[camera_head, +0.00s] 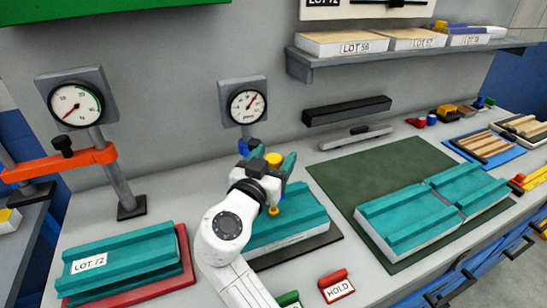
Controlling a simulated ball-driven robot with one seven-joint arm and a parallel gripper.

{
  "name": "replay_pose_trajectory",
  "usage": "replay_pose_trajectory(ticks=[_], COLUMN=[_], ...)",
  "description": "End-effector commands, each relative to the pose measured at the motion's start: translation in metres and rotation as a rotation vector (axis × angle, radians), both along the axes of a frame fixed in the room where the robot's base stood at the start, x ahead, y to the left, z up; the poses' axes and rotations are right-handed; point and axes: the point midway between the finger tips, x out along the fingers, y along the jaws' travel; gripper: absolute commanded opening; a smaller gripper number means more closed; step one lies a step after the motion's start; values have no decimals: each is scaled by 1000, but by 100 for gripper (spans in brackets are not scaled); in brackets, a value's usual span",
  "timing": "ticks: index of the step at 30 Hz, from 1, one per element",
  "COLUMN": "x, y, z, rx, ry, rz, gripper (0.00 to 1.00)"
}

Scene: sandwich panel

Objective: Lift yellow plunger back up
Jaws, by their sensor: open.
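The yellow plunger (274,159) shows as a round yellow cap with a lower yellow tip near the teal panel (303,217). The jaws are open. My white arm hides part of the teal panel and much of what lies below the gripper. I cannot tell whether the fingers touch the plunger.
A round gauge (248,106) stands behind my gripper. An orange clamp arm (60,166) on a post is at left, above the LOT 72 panel (125,255). A red HOLD block (336,285) lies in front. The green mat (345,172) has bare room at its back.

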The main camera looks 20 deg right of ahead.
Motion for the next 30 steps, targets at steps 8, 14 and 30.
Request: replay_pose_trajectory(ticks=[8,14,30], x=[0,0,0], y=[0,0,0], z=[0,0,23], rx=[0,0,2], ry=[0,0,-6], rz=[0,0,0], gripper=[43,24,0])
